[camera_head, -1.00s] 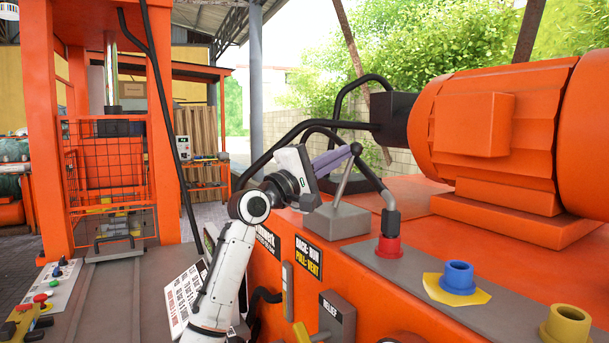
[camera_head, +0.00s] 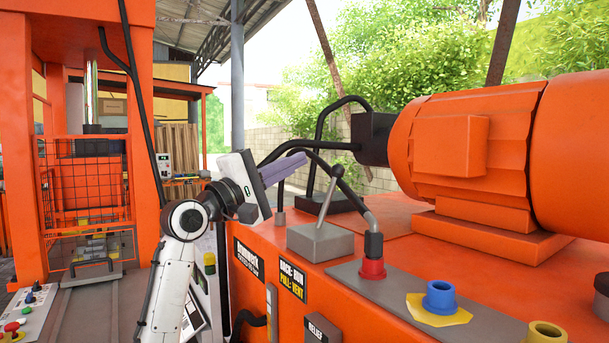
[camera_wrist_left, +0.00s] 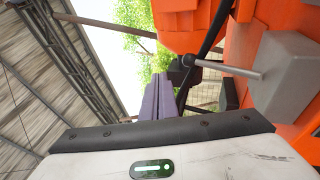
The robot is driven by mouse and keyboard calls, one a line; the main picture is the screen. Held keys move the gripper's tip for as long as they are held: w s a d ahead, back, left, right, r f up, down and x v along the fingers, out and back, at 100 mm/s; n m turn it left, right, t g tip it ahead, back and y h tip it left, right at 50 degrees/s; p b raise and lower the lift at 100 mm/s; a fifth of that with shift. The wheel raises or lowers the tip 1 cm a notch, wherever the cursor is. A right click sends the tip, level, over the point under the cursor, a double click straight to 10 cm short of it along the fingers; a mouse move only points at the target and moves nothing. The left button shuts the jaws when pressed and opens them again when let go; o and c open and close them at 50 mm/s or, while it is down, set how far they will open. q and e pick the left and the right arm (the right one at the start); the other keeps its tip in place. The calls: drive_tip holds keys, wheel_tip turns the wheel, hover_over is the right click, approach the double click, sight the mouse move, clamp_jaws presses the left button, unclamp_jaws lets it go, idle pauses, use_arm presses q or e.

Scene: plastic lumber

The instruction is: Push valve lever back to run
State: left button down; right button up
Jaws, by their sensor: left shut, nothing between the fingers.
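The valve lever is a grey rod with a dark ball knob (camera_head: 337,170). It rises from a grey block (camera_head: 320,243) on the orange machine and leans up and to the right in the head view. A label (camera_head: 292,281) on the machine's front reads "BACK: RUN, PULL: VENT". My left gripper (camera_head: 302,158) has its purple fingers shut with nothing between them. Their tips are left of the knob and apart from it. In the left wrist view the knob (camera_wrist_left: 187,61) lies just right of the shut fingers (camera_wrist_left: 165,80). My right gripper is not in view.
Black bent pipes (camera_head: 320,160) stand behind the lever, and a red-based hose fitting (camera_head: 373,258) stands to its right. A large orange motor (camera_head: 465,145) fills the right. Blue (camera_head: 440,297) and yellow (camera_head: 545,334) ports are in front.

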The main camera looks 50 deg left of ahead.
use_arm(q)
drive_tip(key=shift+s+d+r, duration=0.1)
drive_tip(key=shift+s+r, duration=0.2)
drive_tip(key=shift+s, duration=0.45)
drive_tip(key=shift+s+a+r, duration=0.1)
drive_tip(key=shift+s+r, duration=0.25)
drive_tip(key=shift+s, duration=0.35)
drive_tip(key=shift+s+d+r, duration=0.1)
drive_tip(key=shift+s+r, duration=0.2)
drive_tip(key=shift+s, duration=0.45)
